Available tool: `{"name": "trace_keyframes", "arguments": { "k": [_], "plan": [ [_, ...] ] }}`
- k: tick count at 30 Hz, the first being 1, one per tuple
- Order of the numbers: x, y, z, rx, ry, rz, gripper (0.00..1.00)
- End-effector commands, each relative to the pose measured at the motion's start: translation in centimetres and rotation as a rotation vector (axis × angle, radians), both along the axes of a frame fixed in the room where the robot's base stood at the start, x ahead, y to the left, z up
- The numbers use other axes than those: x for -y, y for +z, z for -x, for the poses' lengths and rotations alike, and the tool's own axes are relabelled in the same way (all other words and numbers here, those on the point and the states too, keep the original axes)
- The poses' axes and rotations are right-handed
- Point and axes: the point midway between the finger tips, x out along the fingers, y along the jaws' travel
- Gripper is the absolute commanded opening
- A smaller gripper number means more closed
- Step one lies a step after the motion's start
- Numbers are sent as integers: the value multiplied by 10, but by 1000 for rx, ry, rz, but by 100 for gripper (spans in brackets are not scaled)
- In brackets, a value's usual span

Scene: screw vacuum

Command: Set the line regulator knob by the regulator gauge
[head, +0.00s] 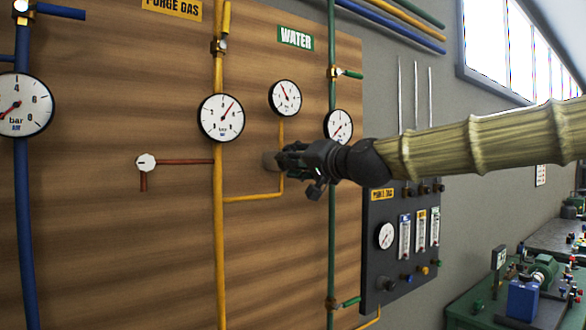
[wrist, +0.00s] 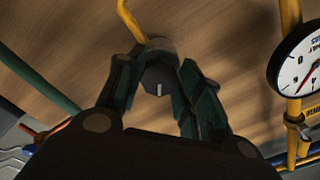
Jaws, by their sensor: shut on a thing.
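The line regulator knob (wrist: 159,76) is a grey round knob with a white mark, at the end of a yellow pipe on the wooden panel. In the wrist view it sits between the fingers of my gripper (wrist: 158,92), with the mark pointing down in the picture. My gripper (head: 278,161) is shut on the knob; in the head view the knob (head: 269,161) is partly hidden by the fingers. The regulator gauge (head: 285,98) is the small white dial above the knob on the same yellow branch. Its needle points to the upper left; its numbers are too small to read.
A larger gauge (head: 222,118) sits on the yellow main pipe (head: 219,260) left of my gripper. Another gauge (head: 339,126) is on the green pipe (head: 331,240), close to my wrist. A white valve (head: 146,162) on a red pipe is further left.

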Motion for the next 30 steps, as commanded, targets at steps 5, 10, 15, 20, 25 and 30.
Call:
{"name": "trace_keyframes", "arguments": {
  "k": [5,10,15,20,25,30],
  "plan": [
    [-1,-3,0,-46,2,-58,12],
    [-1,-3,0,-70,3,-89,12],
    [-1,-3,0,-77,3,-98,12],
    [-1,-3,0,-78,3,-99,12],
    [-1,-3,0,-77,3,-98,38],
    [-1,-2,0,-76,2,-99,58]
  ]
}}
